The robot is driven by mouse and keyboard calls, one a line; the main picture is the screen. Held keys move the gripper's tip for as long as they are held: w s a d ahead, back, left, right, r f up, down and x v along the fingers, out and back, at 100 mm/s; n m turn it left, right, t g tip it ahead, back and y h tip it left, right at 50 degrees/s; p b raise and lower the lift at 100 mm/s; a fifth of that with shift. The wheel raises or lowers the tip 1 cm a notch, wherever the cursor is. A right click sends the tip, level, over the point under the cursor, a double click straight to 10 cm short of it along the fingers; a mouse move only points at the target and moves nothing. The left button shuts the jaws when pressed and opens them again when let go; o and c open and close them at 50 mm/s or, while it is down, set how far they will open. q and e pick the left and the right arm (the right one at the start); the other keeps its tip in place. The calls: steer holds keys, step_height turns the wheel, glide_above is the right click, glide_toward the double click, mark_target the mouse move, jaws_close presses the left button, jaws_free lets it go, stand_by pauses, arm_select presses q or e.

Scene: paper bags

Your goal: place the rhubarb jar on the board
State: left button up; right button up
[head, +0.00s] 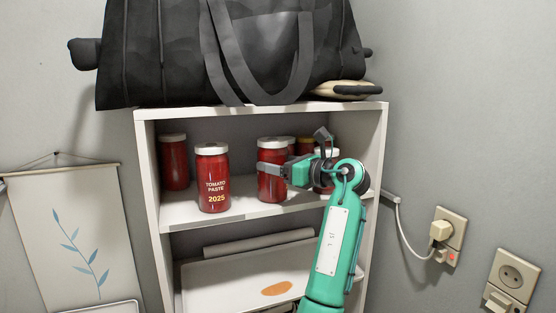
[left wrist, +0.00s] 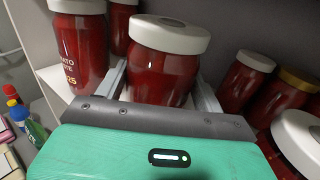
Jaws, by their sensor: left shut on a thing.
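My left gripper (head: 282,171) is shut on a red jar with a white lid (head: 271,188) at the upper shelf of the white cabinet. In the left wrist view the same jar (left wrist: 163,75) sits between the two fingers; its label is not visible, so I cannot tell its contents. A tomato paste jar (head: 213,185) marked 2025 stands to its left. Other red jars are behind and to the right, partly hidden by my arm, with no readable labels. A pale board (head: 235,283) with an orange mark is on the shelf below. My right gripper is not seen.
Another red jar (head: 173,165) stands at the shelf's back left. A black bag (head: 155,60) fills the cabinet top (head: 160,112). The shelf above and cabinet sides bound the opening. A plug and cable (head: 440,231) are on the right wall.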

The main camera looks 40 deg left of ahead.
arm_select(q)
steer(key=shift+d+r, duration=0.1)
steer(key=o, duration=1.7)
steer(key=shift+o, duration=0.2)
steer(key=shift+s, duration=0.1)
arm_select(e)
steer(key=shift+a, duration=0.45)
arm_select(q)
steer(key=shift+d+f+b, duration=0.2)
steer(key=shift+d+b, duration=0.15)
steer(key=w+d+b, duration=0.1)
steer(key=d+b, duration=0.3)
steer(key=d, duration=0.7)
steer(key=shift+w+d+r+b, duration=0.15)
steer(key=shift+w+r+b, duration=0.05)
steer(key=shift+b, duration=0.1)
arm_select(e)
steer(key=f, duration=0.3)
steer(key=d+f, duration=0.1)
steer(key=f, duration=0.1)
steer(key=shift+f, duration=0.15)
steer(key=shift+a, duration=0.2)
